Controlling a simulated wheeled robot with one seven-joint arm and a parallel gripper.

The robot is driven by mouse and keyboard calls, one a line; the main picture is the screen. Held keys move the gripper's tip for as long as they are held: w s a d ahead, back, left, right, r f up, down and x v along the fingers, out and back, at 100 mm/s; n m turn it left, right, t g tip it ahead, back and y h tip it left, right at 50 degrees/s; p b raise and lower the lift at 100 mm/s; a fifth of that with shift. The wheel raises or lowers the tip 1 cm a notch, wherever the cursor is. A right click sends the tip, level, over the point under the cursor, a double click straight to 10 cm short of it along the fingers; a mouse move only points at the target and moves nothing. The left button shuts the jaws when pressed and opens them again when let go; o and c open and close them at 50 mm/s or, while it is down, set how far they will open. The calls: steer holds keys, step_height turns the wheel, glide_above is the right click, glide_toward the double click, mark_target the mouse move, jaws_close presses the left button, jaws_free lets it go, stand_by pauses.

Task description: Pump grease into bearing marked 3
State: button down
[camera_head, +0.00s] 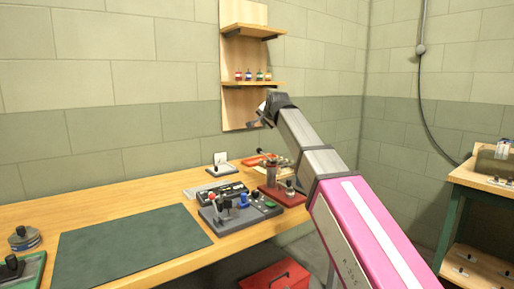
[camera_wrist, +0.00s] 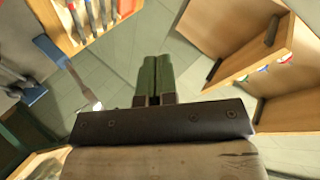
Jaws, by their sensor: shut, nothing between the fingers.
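My gripper (camera_head: 262,111) is raised in front of the wall, below the lower shelf and above the back of the bench. In the wrist view its two green fingers (camera_wrist: 155,76) are together and empty. A device on a red base (camera_head: 290,196), with an upright cylinder (camera_head: 271,176) and a lever, stands at the bench's right end; it may be the grease pump, but I cannot be sure. A grey fixture (camera_head: 236,214) with a red-knobbed lever and blue and green parts sits to its left. I cannot make out any bearing marked 3.
A dark green mat (camera_head: 130,248) covers the bench's middle and is bare. A red toolbox (camera_head: 275,277) sits on the floor. A second bench (camera_head: 484,178) stands at right.

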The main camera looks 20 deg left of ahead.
stand_by(0.3)
glide_above(263, 154)
steer(key=w, duration=0.2)
steer(key=shift+s+a+f, duration=0.1)
steer(key=shift+a+f, duration=0.05)
steer(key=shift+f, duration=1.25)
steer(key=shift+s+a+f, duration=0.1)
steer(key=shift+f, duration=1.35)
steer(key=shift+s+a+f, duration=0.1)
steer(key=shift+a+f, duration=0.05)
steer(key=shift+f, duration=1.25)
steer(key=shift+w+f, duration=0.1)
steer(key=shift+f, duration=0.3)
